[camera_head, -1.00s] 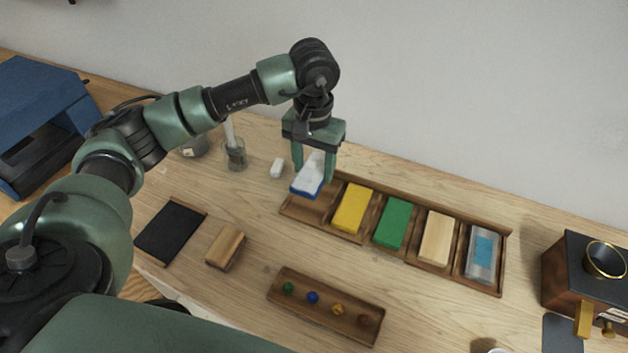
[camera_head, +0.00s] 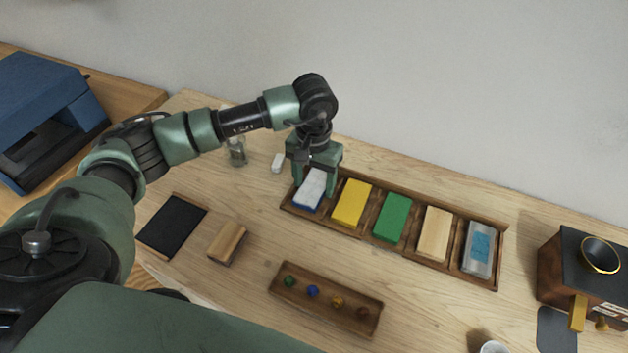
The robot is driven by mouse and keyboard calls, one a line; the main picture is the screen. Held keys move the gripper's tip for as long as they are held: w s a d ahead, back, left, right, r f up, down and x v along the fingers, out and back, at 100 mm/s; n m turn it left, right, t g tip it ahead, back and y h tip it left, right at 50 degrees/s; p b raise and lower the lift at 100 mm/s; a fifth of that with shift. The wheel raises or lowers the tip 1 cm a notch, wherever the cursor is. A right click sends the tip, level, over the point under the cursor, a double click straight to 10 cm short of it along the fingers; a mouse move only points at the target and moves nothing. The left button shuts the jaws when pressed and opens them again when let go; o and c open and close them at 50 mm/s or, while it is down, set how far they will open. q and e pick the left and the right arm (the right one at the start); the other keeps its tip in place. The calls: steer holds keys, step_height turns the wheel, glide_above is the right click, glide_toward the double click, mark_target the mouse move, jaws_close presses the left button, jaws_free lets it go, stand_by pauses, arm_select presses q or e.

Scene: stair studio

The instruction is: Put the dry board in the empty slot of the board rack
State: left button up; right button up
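A white board with a blue lower edge (camera_head: 311,189) lies in the leftmost slot of the long wooden rack (camera_head: 405,256). It looks slightly tilted; whether it rests fully on the slot floor is hard to tell. The other slots hold a yellow board (camera_head: 352,203), a green board (camera_head: 392,217), a wooden board (camera_head: 433,234) and a clear-cased blue piece (camera_head: 480,247). My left gripper (camera_head: 304,187) is directly over the white board, its fingers spread on either side and seemingly apart from it. My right gripper is not in view.
A black panel (camera_head: 172,226) and wooden block (camera_head: 227,243) lie at left. A tray with small coloured balls (camera_head: 325,302) is in front. A glass (camera_head: 236,152) and white piece (camera_head: 277,163) stand behind; a dark box machine (camera_head: 585,265) is right.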

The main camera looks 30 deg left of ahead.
mark_target(314, 186)
arm_select(q)
steer(key=shift+r, duration=0.1)
steer(key=shift+r, duration=0.2)
step_height(314, 186, up, 12)
steer(key=b, duration=0.2)
steer(key=shift+f, duration=0.15)
stand_by(0.4)
